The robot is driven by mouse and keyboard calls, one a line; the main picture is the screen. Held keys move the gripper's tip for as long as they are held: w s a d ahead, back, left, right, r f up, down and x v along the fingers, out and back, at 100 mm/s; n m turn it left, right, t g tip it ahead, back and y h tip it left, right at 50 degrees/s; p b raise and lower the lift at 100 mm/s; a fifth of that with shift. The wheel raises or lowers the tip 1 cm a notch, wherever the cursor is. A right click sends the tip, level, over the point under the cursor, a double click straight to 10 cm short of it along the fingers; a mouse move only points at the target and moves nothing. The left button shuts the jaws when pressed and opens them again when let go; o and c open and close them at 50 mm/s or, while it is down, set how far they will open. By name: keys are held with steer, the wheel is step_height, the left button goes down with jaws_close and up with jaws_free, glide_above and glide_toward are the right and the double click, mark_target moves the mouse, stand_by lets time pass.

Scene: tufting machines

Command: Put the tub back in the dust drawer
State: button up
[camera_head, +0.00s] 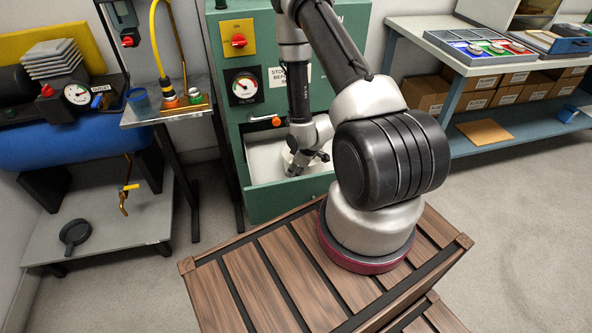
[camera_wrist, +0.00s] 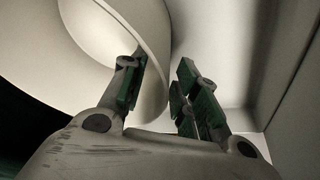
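The pale round tub (camera_wrist: 153,35) fills the upper left of the wrist view, with its curved rim and hollow inside showing. In the head view the tub (camera_head: 288,157) shows only partly, inside the open dust drawer (camera_head: 285,198) of the green machine, largely hidden by my arm. My gripper (camera_wrist: 160,88) is open, with the tub's wall between its fingers. The left finger is on the tub's inner side and the right finger is outside it. A gap shows beside the right finger; contact on the left cannot be told. In the head view my gripper (camera_head: 299,168) is low in the drawer.
The drawer's pale inner walls (camera_wrist: 285,75) stand close at the right in the wrist view. An orange-handled valve (camera_head: 264,121) sits just above the drawer. A side bench with a hose (camera_head: 165,112) is left, and a shelf with boxes (camera_head: 475,98) right.

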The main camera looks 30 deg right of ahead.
steer(key=s+d+r+m+h, duration=0.2)
steer(key=r, duration=1.6)
steer(key=s+d+r+m+h, duration=0.1)
steer(key=s+d+r, duration=0.1)
steer(key=r, duration=1.6)
steer(key=s+a+r+m, duration=0.2)
steer(key=s+a+r, duration=0.1)
steer(key=s+r, duration=0.5)
steer(key=s+a+r+m+y, duration=0.1)
steer(key=s+a+r, duration=0.3)
steer(key=s+r, duration=0.4)
steer(key=s+m, duration=0.1)
steer(key=s, duration=0.1)
steer(key=shift+s+a+r, duration=0.2)
steer(key=shift+s+a, duration=0.05)
steer(key=shift+s, duration=0.05)
